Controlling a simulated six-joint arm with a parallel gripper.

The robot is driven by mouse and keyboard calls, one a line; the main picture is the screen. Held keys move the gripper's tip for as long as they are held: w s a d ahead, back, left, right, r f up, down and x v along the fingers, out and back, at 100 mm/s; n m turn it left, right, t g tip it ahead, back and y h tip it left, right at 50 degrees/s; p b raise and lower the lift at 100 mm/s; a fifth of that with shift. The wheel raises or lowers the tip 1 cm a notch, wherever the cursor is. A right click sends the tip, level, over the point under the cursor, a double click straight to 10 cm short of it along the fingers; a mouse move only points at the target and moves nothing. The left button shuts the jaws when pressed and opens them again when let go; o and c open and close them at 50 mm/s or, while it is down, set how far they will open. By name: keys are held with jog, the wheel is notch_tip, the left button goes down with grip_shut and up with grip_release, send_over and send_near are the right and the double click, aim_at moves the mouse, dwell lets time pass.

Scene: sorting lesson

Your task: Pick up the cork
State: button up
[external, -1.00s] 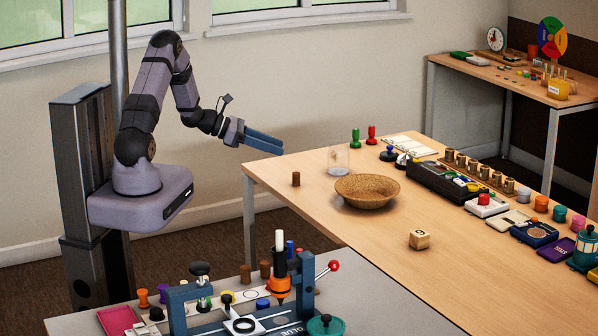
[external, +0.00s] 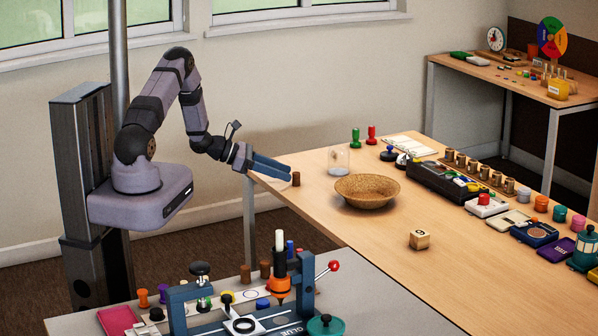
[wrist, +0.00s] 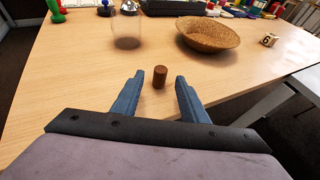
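The cork is a small brown cylinder (external: 296,179) standing upright on the wooden table near its left edge. In the wrist view the cork (wrist: 160,76) stands at the tips of my blue fingers, roughly midway between them. My gripper (external: 289,172) is low over the table edge, with its fingertips at the cork in the external view. In the wrist view my gripper (wrist: 158,82) is open, with a gap on both sides of the cork. I see no contact with it.
A woven bowl (external: 367,191) and a clear glass (external: 338,160) stand beyond the cork. A wooden number block (external: 419,239) lies farther right. Stamps, a black tray (external: 440,181) and other items line the far side. The table around the cork is clear.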

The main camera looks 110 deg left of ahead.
aim_at(296, 185)
jog(key=shift+p+x, duration=0.6)
jog(key=shift+x, duration=1.9)
grip_shut()
